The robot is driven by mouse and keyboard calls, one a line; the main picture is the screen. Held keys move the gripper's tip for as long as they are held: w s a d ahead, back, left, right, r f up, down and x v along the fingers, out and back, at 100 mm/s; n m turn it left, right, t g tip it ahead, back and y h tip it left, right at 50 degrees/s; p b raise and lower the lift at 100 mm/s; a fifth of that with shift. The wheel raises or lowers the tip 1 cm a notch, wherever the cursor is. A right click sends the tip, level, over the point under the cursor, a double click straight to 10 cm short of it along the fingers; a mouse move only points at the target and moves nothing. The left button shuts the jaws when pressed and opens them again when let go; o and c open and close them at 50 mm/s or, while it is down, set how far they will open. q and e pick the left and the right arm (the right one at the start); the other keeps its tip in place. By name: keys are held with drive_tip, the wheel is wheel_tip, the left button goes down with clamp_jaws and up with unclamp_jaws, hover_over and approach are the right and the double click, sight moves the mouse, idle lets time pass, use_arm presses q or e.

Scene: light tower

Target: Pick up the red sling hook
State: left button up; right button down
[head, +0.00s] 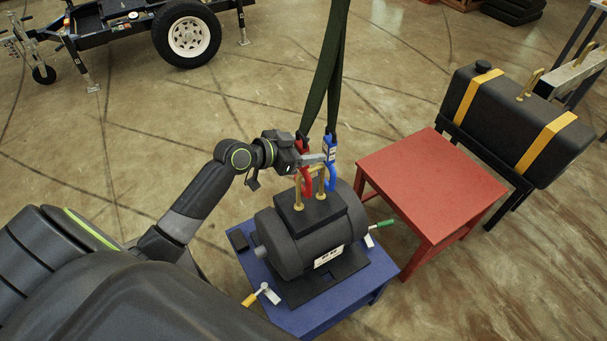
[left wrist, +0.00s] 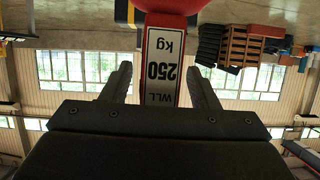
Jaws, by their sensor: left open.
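The red sling hook (head: 306,182) hangs upright from a dark green sling (head: 326,75), beside the blue hook (head: 332,177). Its lower end is at a brass eye (head: 298,192) on top of the dark motor (head: 310,238); I cannot tell whether it is through the eye. My left gripper (head: 315,159) is at the upper part of the red hook and partly hides it. In the left wrist view the red hook (left wrist: 165,19), with its white 250 kg label, is between the open fingers (left wrist: 160,78), with gaps at both sides.
The motor stands on a blue table (head: 310,316). A red table (head: 430,180) is to its right, and a black tank with yellow straps (head: 505,115) is beyond that. A trailer (head: 110,25) is at the back left. Open floor lies around the tables.

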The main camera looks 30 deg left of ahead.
use_arm(q)
drive_tip(key=shift+w+d+f, duration=0.15)
drive_tip(key=shift+w+d, duration=0.05)
drive_tip(key=shift+w, duration=0.1)
drive_tip(key=c, duration=1)
clamp_jaws()
drive_tip(key=shift+r, duration=0.3)
